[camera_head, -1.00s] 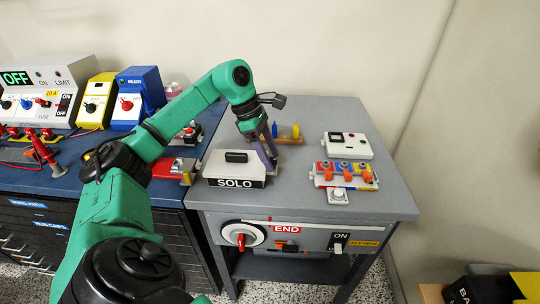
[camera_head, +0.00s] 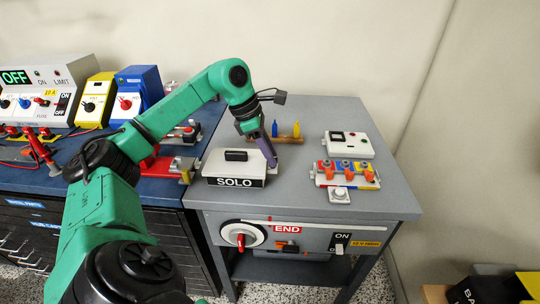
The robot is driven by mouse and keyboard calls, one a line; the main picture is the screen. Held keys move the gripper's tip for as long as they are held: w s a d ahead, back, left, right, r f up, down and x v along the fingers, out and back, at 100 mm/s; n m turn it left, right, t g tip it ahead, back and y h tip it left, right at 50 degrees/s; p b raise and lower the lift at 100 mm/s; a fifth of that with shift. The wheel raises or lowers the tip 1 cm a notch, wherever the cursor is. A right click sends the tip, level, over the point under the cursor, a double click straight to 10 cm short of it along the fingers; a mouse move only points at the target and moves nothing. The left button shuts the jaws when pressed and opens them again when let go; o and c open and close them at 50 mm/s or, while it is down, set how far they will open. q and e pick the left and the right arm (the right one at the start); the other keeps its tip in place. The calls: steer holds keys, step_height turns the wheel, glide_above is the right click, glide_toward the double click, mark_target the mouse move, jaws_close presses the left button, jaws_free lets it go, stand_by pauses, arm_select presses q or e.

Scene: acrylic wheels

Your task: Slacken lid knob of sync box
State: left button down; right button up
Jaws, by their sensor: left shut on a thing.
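A white box with a dark base and the label SOLO (camera_head: 234,183) sits on the grey bench; a black bar handle (camera_head: 236,156) is on its lid. I read no "sync" label on it. My left gripper (camera_head: 271,163) reaches down at the right end of this box, its purple fingers tilted and close together. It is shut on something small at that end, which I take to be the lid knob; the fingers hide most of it. My right gripper is out of view.
Behind the box stand a blue and a yellow bottle-like piece (camera_head: 296,130) on a wooden holder. To the right are a white meter box (camera_head: 348,145) and a coloured block with orange knobs (camera_head: 345,173). The bench's front right is clear.

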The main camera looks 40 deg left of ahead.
arm_select(q)
steer(key=shift+n+t+y+b, duration=0.4)
steer(key=shift+n+y, duration=0.1)
steer(key=shift+n, duration=1.1)
steer(key=c, duration=0.6)
jaws_free()
steer(key=shift+d, duration=0.1)
steer(key=shift+s, duration=0.1)
